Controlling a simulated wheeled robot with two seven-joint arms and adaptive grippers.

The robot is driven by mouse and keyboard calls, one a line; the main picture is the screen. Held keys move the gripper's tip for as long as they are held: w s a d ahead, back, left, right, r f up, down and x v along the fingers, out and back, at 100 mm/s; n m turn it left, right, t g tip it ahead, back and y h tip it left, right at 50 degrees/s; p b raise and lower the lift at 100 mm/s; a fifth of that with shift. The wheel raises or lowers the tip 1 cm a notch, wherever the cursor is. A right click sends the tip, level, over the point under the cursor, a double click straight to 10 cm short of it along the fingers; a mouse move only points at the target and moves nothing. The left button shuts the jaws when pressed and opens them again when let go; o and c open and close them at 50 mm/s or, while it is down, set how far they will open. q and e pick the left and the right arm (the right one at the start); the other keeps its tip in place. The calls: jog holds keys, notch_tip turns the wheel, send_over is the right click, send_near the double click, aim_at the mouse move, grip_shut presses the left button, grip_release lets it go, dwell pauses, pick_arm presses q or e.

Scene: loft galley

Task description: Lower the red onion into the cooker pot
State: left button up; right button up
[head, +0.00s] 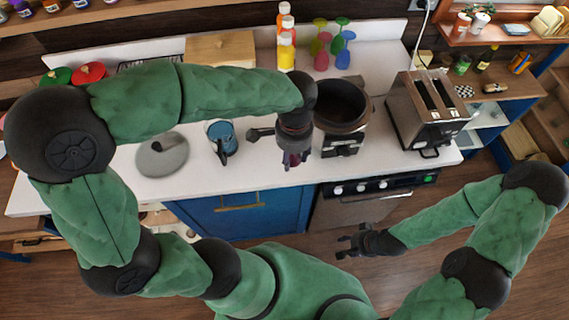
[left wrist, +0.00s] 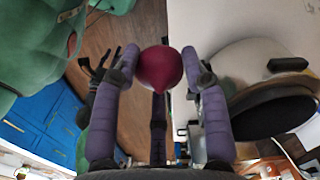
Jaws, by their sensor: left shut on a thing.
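The red onion (left wrist: 160,68) is held between the two purple-grey fingers of my left gripper (left wrist: 162,75). In the head view my left gripper (head: 295,157) points down in front of the counter, with the dark red onion (head: 291,160) partly hidden by its fingers. The cooker pot (head: 355,128), dark inside, stands open just right of and behind the gripper. In the left wrist view the pot (left wrist: 237,88) lies right of the onion, apart from it. My right gripper (head: 350,243) is low in front of the counter, empty, with fingers spread.
A steel toaster (head: 428,112) stands right of the pot. A blue mug (head: 222,137) and a round grey lid (head: 162,154) sit to the left on the white counter. Bottles (head: 286,50) and coloured glasses (head: 343,60) stand behind.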

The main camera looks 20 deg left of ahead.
pick_arm(q)
jog(key=w+d+r+p, duration=0.2)
jog(key=w+p, duration=0.3)
jog(key=w, duration=0.8)
jog(key=w+d+r+p, duration=0.1)
jog(key=w+p, duration=0.5)
jog(key=w, duration=0.7)
jog(key=shift+d+r, duration=0.35)
jog(key=shift+d, duration=0.2)
jog(key=shift+f, duration=0.1)
jog(key=shift+f+b, duration=2.35)
jog(key=shift+f, duration=2.2)
jog(key=shift+f+b, duration=0.95)
jog(key=shift+f, duration=0.7)
